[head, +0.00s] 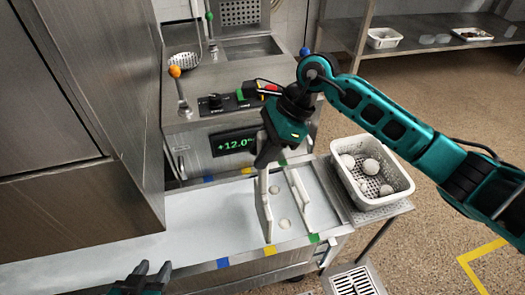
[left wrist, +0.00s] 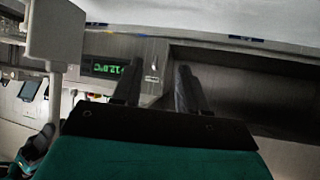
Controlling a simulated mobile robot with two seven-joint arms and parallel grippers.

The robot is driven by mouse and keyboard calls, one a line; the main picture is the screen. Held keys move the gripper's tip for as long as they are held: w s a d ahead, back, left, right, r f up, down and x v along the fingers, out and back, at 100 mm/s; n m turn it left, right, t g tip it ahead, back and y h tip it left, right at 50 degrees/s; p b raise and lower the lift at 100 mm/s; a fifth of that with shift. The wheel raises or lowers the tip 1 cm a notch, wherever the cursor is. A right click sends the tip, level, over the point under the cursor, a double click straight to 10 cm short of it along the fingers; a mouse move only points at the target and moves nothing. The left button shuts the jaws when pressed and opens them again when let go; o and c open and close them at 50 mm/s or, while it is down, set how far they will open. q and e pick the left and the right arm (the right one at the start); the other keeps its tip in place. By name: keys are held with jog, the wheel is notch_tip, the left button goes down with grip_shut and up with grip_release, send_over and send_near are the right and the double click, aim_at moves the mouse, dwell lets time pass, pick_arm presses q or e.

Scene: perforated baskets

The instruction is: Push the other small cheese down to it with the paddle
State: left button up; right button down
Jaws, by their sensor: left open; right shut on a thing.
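My right gripper (head: 266,160) is shut on the upright white paddle (head: 264,212), which stands over the pale channel surface. Two small round white cheeses lie just right of the paddle: one farther back (head: 275,189) and one nearer the front edge (head: 285,223). They are apart from each other. Whether the paddle touches either cheese I cannot tell. A white bar (head: 300,198) lies across the channel to their right. My left gripper (head: 142,272) is open and empty at the bottom left; its two dark fingers also show in the left wrist view (left wrist: 157,88).
A white perforated basket (head: 400,190) with several white cheeses stands at the right end. Blue, yellow and green marks (head: 269,250) line the front edge. A steel cabinet (head: 75,120) stands at left. A display (head: 232,142) reads about +12.0. The left channel surface is clear.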

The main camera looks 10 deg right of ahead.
aim_at(261, 133)
jog(key=shift+r+p, duration=1.25)
jog(key=shift+r, duration=1.3)
